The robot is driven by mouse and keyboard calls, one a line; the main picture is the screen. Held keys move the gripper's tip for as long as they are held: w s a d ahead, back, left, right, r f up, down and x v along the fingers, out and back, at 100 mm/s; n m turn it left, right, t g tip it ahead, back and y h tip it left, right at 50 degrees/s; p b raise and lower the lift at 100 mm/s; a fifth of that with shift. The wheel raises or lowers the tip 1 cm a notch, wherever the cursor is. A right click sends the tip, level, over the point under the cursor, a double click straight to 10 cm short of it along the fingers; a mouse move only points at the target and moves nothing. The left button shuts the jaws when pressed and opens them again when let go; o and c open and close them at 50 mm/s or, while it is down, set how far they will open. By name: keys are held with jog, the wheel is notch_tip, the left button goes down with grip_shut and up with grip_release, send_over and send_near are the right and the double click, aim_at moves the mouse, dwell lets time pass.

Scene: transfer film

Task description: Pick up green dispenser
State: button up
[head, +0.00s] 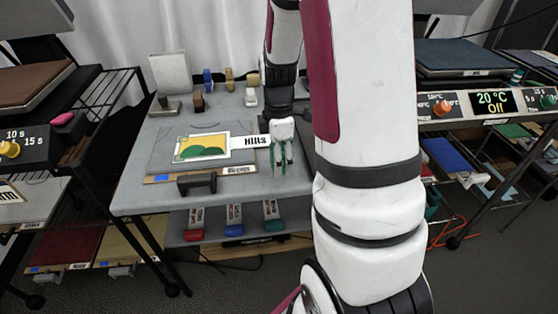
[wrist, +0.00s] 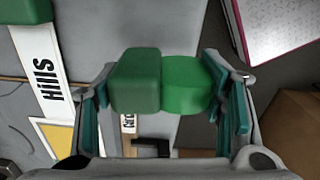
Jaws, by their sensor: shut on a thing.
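My gripper (head: 281,160) is over the right side of the grey table, near the end of the white "Hills" strip (head: 250,142). In the wrist view its teal-padded fingers (wrist: 163,105) stand on both sides of a green dispenser, which shows a dark green block (wrist: 136,82) beside a brighter green rounded part (wrist: 187,84). My gripper is shut on it; finger contact is hard to see. In the head view the held dispenser is hard to tell apart from the green fingers.
A picture of green hills (head: 202,147) lies on a grey board. Red (head: 195,222), blue (head: 234,218) and teal (head: 272,214) items sit on the shelf below. A dark handle (head: 197,183) is at the table's front. Several small blocks stand at the back. A cardboard box (wrist: 290,130) is at right.

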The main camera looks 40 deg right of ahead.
jog(key=shift+r, duration=0.85)
jog(key=s+a+r+b, duration=0.1)
jog(key=s+b, duration=0.3)
jog(key=s, duration=1.1)
jog(key=shift+s+a+r, duration=0.15)
jog(key=shift+s+a, duration=0.25)
jog(key=shift+a, duration=0.1)
